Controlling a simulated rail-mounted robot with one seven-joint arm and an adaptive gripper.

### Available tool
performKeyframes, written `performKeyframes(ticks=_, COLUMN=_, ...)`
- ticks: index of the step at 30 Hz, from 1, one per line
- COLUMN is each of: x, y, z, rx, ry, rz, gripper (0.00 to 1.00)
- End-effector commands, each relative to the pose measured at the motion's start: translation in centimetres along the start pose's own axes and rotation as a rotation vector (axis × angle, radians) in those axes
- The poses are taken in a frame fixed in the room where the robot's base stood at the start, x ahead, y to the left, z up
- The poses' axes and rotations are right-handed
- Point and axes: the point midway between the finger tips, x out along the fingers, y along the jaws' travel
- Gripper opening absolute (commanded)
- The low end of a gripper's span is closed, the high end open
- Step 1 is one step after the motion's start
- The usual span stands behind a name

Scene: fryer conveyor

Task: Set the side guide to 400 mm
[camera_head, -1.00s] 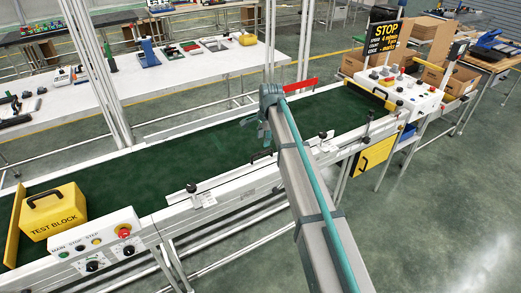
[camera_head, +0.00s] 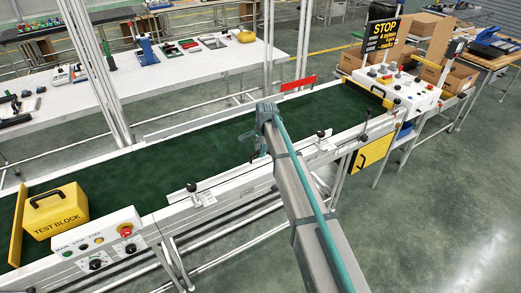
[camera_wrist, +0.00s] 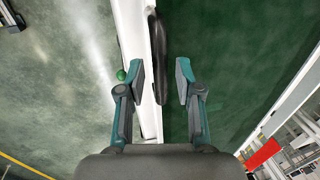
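The side guide (camera_wrist: 132,28) is a white rail along the near edge of the green conveyor belt (camera_head: 150,153). A long black handle (camera_wrist: 157,58) on it shows in the wrist view. My gripper (camera_wrist: 160,82) is open, its two teal-and-grey fingers on either side of the handle's line; I cannot tell whether they touch it. In the head view my gripper (camera_head: 256,142) is over the near edge of the belt and hides the handle. Black knobs (camera_head: 192,187) and (camera_head: 321,134) stand on the near rail beside small scale plates (camera_head: 207,198), whose figures are too small to read.
A yellow test block (camera_head: 55,212) sits on the belt at the left. A control box (camera_head: 97,240) with a red button is on the near side. A white bench (camera_head: 190,70) is behind.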

Motion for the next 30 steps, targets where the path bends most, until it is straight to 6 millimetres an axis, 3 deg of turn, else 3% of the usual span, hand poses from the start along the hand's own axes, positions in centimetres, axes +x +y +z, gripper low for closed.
performKeyframes(ticks=1, x=0.0, y=0.0, z=0.0, rx=0.000, ry=0.000, rz=0.000, gripper=0.21)
performKeyframes(ticks=5, x=0.0, y=0.0, z=0.0, rx=0.000, ry=0.000, rz=0.000, gripper=0.00)
performKeyframes(ticks=15, x=0.0, y=-0.1, z=0.0, rx=0.000, ry=0.000, rz=0.000, gripper=0.00)
performKeyframes(ticks=21, x=0.5, y=-2.2, z=0.0, rx=0.000, ry=0.000, rz=-0.001, gripper=0.00)
performKeyframes(ticks=28, x=0.3, y=-2.0, z=0.0, rx=0.000, ry=0.000, rz=-0.001, gripper=0.00)
performKeyframes(ticks=29, x=0.3, y=-2.0, z=0.0, rx=0.000, ry=0.000, rz=0.000, gripper=0.19)
performKeyframes(ticks=30, x=0.3, y=-2.0, z=0.0, rx=0.000, ry=0.000, rz=0.000, gripper=0.26)
